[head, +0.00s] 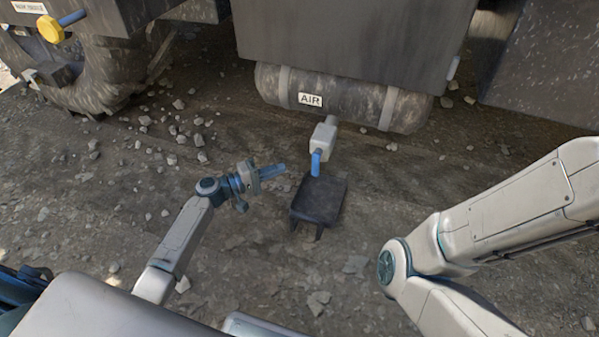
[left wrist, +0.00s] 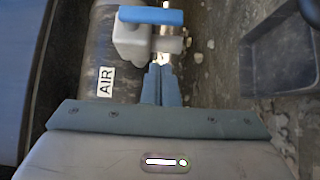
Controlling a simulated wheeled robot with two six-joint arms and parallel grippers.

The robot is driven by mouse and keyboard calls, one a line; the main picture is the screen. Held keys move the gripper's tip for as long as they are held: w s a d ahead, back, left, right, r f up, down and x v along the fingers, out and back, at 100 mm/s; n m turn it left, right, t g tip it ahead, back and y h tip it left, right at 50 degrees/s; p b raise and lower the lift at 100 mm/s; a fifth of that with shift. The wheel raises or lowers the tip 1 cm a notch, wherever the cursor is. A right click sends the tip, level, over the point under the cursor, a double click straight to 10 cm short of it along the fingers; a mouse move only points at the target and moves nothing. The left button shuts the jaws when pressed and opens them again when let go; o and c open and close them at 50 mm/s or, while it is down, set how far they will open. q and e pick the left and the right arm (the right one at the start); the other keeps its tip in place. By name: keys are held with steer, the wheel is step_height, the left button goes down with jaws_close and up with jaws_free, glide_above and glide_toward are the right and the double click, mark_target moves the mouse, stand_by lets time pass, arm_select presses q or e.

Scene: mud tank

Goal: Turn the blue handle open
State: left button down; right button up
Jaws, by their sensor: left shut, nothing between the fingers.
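The blue handle (head: 316,162) sits on a pale grey valve body (head: 323,138) that sticks out from the front of the dark tank (head: 350,103) labelled AIR. In the left wrist view the handle (left wrist: 150,15) lies crosswise at the top, over the valve body (left wrist: 130,40) and its short grey outlet. My left gripper (head: 282,169) is shut and empty, to the left of the handle and apart from it in the head view. In the left wrist view its closed fingertips (left wrist: 160,71) point toward the outlet; contact is hard to judge. My right gripper is out of view.
A dark open tray on legs (head: 318,203) stands on the ground below the handle; it also shows in the left wrist view (left wrist: 280,55). A yellow-knobbed part (head: 50,29) is at the far left. Loose stones lie on the mud. The large vehicle body (head: 350,45) overhangs the tank.

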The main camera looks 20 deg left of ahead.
mark_target(317, 162)
arm_select(q)
steer(key=w+d+b, duration=0.1)
steer(key=w+d, duration=0.1)
steer(key=d, duration=0.4)
steer(key=shift+d, duration=0.2)
